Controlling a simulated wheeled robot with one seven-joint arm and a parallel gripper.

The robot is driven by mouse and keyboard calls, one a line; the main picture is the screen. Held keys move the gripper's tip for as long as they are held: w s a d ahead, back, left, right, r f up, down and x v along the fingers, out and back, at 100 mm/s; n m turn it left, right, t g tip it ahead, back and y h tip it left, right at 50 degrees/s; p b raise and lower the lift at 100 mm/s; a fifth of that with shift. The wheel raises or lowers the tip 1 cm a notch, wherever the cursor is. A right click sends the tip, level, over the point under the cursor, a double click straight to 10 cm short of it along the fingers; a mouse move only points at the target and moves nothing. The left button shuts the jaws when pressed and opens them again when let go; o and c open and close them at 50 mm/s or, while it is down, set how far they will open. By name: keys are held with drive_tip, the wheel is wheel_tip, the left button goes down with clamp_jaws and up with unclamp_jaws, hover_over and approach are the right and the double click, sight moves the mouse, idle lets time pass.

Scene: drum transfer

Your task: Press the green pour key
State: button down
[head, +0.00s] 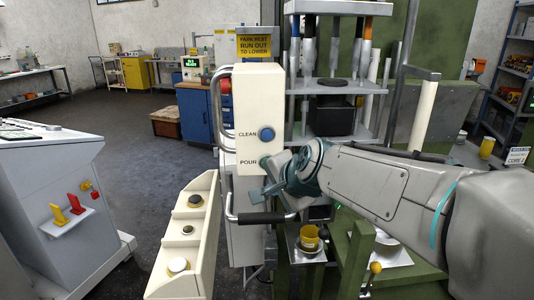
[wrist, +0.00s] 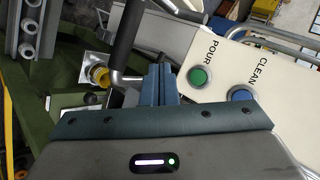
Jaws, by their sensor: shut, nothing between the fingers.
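The green pour key (head: 264,161) sits low on the cream key panel (head: 258,100), beside the word POUR. My gripper (head: 258,195) partly covers its right side in the head view. In the wrist view the green key (wrist: 198,76) shows whole, with the blue clean key (wrist: 241,95) to its right. My gripper's fingers (wrist: 160,76) are shut together and empty, and appear just left of the green key. They look apart from the key. In the head view the gripper is below the key, and the blue key (head: 266,134) is above it.
A dark-gripped handle bar (head: 262,217) runs below the panel, close to my gripper. A cream rail with several round knobs (head: 188,230) stands left of the panel. Open floor lies farther left.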

drive_tip(key=shift+w+f, duration=0.1)
approach(262, 171)
drive_tip(key=shift+w+a+f, duration=0.3)
drive_tip(key=shift+w+f, duration=0.05)
drive_tip(key=shift+f, duration=0.35)
drive_tip(key=shift+w+a+f, duration=0.3)
drive_tip(key=shift+w+f, duration=0.05)
drive_tip(key=shift+f, duration=0.35)
idle(1.4)
drive_tip(key=shift+w, duration=0.4)
drive_tip(key=shift+w+a, duration=0.1)
drive_tip(key=shift+w, duration=0.3)
idle(0.5)
drive_tip(key=shift+s, duration=0.15)
drive_tip(key=shift+s+b, duration=0.35)
drive_tip(key=shift+s, duration=0.3)
